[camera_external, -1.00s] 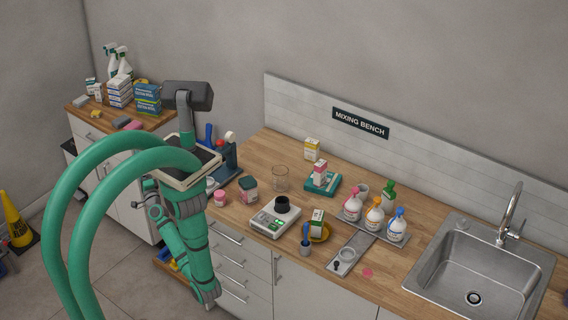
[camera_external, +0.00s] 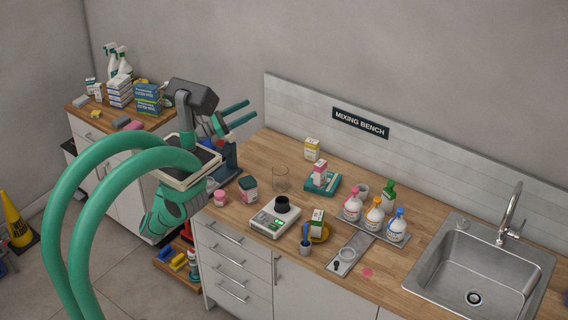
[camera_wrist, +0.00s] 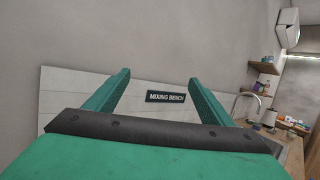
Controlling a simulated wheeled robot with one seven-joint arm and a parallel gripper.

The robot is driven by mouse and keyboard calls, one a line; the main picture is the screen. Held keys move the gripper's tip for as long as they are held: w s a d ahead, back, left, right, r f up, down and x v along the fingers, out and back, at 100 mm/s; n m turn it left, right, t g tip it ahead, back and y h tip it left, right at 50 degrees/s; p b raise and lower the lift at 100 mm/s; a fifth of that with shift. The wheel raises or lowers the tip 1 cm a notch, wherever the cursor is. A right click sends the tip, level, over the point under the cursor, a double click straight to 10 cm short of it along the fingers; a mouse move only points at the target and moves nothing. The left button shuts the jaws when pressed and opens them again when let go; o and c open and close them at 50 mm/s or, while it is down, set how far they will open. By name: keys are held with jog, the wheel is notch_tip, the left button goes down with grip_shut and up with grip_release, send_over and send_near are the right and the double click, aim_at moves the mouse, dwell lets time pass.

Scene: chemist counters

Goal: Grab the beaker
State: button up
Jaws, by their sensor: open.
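A clear glass beaker (camera_external: 280,179) stands upright on the wooden counter (camera_external: 262,147), behind the white scale and left of the teal tray. My gripper (camera_external: 245,112) is raised above the left end of the counter, up and to the left of the beaker and apart from it. Its two green fingers are spread and empty. In the wrist view my gripper (camera_wrist: 157,85) shows both fingers apart against the wall and the mixing bench sign (camera_wrist: 165,97). The beaker does not show in the wrist view.
A white scale (camera_external: 275,217) with a black cup stands in front of the beaker. A teal tray (camera_external: 331,183) holding a pink-and-white carton is to its right, a dark-lidded jar (camera_external: 248,189) to its left.

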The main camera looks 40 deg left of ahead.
jog(key=d+f+m+g, duration=0.3)
jog(key=d+f+g, duration=0.2)
jog(key=d+f, duration=0.3)
jog(key=m+g+y, duration=0.1)
jog(key=m+g, duration=0.1)
jog(key=g, duration=0.3)
send_over(276, 169)
jog(key=s+a, duration=0.2)
jog(key=s, duration=0.3)
notch_tip(276, 169, down, 13)
jog(key=x, duration=0.5)
jog(key=shift+s+f, duration=0.1)
jog(key=shift+f, duration=0.1)
jog(key=shift+x, duration=3)
jog(key=shift+a+f, duration=0.1)
jog(key=c, duration=1.2)
